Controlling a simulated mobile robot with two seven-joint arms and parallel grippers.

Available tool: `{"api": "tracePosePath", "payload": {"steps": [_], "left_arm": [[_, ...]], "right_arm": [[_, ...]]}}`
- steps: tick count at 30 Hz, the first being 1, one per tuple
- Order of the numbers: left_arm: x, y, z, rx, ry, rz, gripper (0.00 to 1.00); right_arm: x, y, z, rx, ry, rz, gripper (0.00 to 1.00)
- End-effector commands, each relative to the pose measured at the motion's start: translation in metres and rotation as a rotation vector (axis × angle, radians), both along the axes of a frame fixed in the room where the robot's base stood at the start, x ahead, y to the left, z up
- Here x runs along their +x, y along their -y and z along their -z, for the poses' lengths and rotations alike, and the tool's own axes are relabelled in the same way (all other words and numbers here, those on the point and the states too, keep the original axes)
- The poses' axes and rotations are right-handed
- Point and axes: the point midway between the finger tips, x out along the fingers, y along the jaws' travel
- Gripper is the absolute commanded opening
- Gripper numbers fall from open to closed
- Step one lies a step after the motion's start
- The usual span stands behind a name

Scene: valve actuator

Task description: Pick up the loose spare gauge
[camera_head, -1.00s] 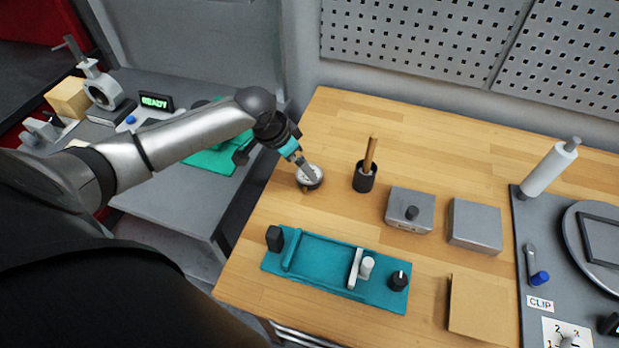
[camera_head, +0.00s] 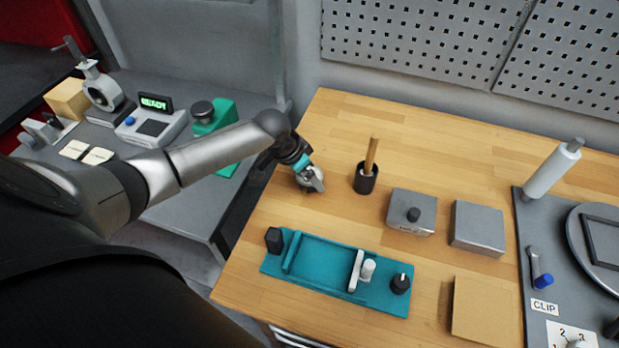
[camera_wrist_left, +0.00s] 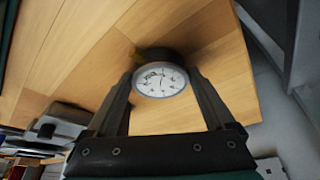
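The loose gauge is a round white dial with black markings in a dark and silver case. In the head view the gauge (camera_head: 306,184) stands on the wooden bench near its left edge, partly hidden by my left gripper (camera_head: 314,182). In the left wrist view the dial (camera_wrist_left: 160,80) faces the camera between the two dark fingers of my left gripper (camera_wrist_left: 160,76). The fingers are spread, one on each side of the dial. Whether either finger touches it cannot be told. My right gripper is out of view.
A dark cup with a wooden stick (camera_head: 367,178) stands just right of the gauge. A teal fixture (camera_head: 325,262) lies in front, and two grey boxes (camera_head: 410,212) (camera_head: 477,222) sit farther right. A grey side table (camera_head: 170,205) is at the left.

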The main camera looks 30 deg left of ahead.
Motion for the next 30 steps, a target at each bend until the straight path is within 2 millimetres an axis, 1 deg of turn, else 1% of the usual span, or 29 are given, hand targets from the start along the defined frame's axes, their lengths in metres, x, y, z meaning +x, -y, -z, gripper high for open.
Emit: {"api": "tracePosePath", "payload": {"steps": [1,2,20,27,30], "left_arm": [[-0.0003,-0.0002,0.0000,0.000,0.000,0.000,0.81],[-0.0003,-0.0002,0.0000,0.000,0.000,0.000,0.78],[-0.0005,-0.0003,0.0001,0.000,-0.001,0.000,0.10],[0.0000,-0.0004,-0.0010,0.000,0.001,0.000,0.10],[0.0004,-0.0004,-0.0047,0.000,0.001,0.000,0.10]], "right_arm": [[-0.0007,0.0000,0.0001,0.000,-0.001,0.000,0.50],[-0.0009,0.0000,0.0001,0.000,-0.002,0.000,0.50],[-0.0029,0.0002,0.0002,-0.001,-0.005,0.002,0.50],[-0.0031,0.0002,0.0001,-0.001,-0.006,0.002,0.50],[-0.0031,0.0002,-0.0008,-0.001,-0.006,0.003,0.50]]}}
